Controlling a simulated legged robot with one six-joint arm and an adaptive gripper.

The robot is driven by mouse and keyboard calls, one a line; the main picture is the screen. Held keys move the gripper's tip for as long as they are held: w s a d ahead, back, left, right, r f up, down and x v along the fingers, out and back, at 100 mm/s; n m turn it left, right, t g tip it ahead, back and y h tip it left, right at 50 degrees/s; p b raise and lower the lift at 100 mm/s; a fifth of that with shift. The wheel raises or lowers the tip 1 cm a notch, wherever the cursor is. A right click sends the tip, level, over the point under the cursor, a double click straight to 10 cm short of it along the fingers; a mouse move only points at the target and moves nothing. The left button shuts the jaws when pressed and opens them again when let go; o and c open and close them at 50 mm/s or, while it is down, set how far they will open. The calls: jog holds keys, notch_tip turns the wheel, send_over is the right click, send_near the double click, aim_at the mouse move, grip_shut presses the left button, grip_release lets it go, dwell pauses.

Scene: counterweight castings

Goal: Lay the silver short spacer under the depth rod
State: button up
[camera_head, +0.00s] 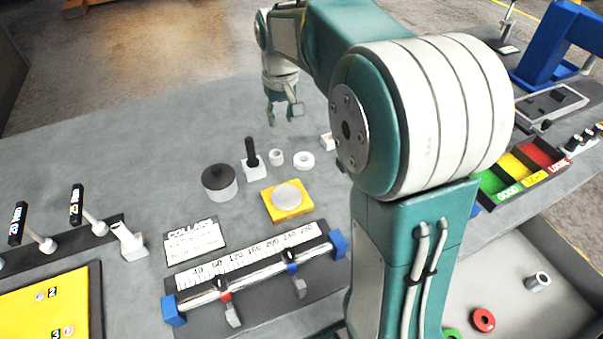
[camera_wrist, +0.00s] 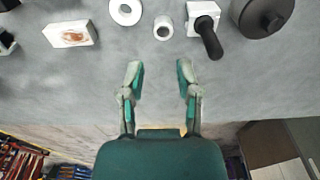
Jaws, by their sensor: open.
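My gripper (camera_head: 283,108) hangs over the far part of the grey table, open and empty. In the wrist view its two fingers (camera_wrist: 160,75) are spread apart with bare table between them. A short pale hollow cylinder (camera_head: 276,157), likely the short spacer, stands on the table nearer the camera than my gripper. In the wrist view the cylinder (camera_wrist: 163,27) is just ahead of the fingertips, not touched. A flat pale ring (camera_head: 304,160) lies beside it. A thin upright rod on a stand (camera_head: 507,20) is at the back right; I cannot tell whether it is the depth rod.
A black-handled white block (camera_head: 252,160), a dark knobbed cylinder (camera_head: 219,182) and a yellow plate with a silver disc (camera_head: 287,208) stand near the cylinder. A blue-ended ruler fixture (camera_head: 255,268) is in front. My arm hides the table's middle right. A blue frame (camera_head: 555,45) stands far right.

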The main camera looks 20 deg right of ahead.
jog(key=s+a+r+t, duration=0.1)
jog(key=s+a+t, duration=0.1)
jog(key=s, duration=0.9)
jog(key=s+a+r+t, duration=0.1)
jog(key=s+a+t, duration=0.1)
jog(key=s, duration=1)
jog(key=shift+s+a+r, duration=0.15)
jog(key=shift+a+r, duration=0.1)
jog(key=shift+a, duration=0.05)
jog(key=shift+o, duration=0.6)
jog(key=shift+s+f+t, duration=0.2)
jog(key=shift+s+t, duration=0.1)
jog(key=o, duration=0.5)
jog(key=w+r+m+g+y, duration=0.1)
jog(key=w+m+g+y, duration=0.15)
jog(key=w+m, duration=0.4)
jog(key=m+g+y, duration=0.3)
jog(key=m+y, duration=0.4)
jog(key=m, duration=0.5)
send_near(274, 155)
jog(key=shift+n+h, duration=0.25)
jog(key=a, duration=0.1)
jog(key=a+f, duration=0.1)
jog(key=a, duration=0.1)
jog(key=a+f, duration=0.1)
jog(key=shift+s+a, duration=0.25)
jog(key=shift+s, duration=0.15)
jog(key=shift+x, duration=2.4)
